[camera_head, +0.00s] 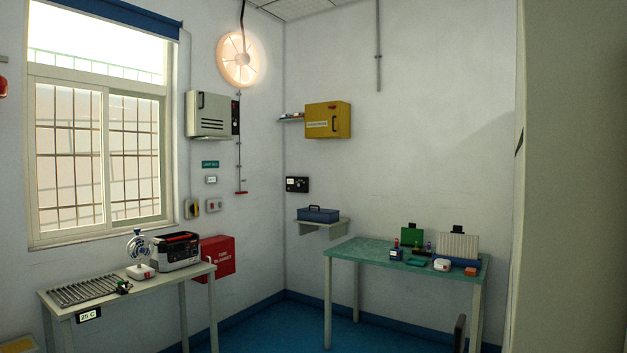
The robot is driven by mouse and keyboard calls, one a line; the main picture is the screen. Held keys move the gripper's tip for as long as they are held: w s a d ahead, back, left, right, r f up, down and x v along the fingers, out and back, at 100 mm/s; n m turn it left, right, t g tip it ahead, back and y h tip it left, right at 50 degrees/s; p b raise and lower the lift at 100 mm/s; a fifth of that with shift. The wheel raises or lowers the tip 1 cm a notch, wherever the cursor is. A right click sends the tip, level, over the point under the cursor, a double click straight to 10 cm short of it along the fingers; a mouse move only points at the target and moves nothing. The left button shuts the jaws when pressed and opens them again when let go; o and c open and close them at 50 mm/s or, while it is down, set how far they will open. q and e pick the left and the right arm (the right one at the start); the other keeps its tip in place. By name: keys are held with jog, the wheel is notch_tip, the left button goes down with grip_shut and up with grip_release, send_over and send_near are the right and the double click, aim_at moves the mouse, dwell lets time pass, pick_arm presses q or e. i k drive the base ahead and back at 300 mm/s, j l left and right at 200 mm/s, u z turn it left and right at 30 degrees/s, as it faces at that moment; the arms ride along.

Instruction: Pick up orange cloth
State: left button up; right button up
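I cannot make out a thing that is clearly an orange cloth. A small orange item (470,271) lies near the right end of the green-topped table (350,250), in front of a beige ribbed panel (457,246). It is too small to tell whether it is cloth. Neither of my grippers is in view.
A white round-cornered item (442,265), a blue box (396,255) and a green upright panel (411,237) stand on that table. A second table (195,277) under the window holds a small fan (138,247) and a black-and-grey device (177,251). Blue floor (300,325) shows between the tables.

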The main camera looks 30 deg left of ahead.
aim_at(469, 272)
jog(key=u, duration=2.25)
jog(key=z, duration=2.25)
jog(key=i+j+u, duration=0.35)
jog(key=j, duration=0.2)
jog(key=i+j+u, duration=0.2)
jog(key=j+u, duration=0.15)
jog(key=j, duration=0.15)
jog(key=i+j+u, duration=0.35)
jog(key=i+j, duration=0.25)
jog(key=i, duration=0.2)
jog(key=i+j, duration=0.25)
jog(key=i, duration=0.2)
jog(key=i+l+z, duration=0.15)
jog(key=i+z, duration=1.05)
jog(key=i+j, duration=0.05)
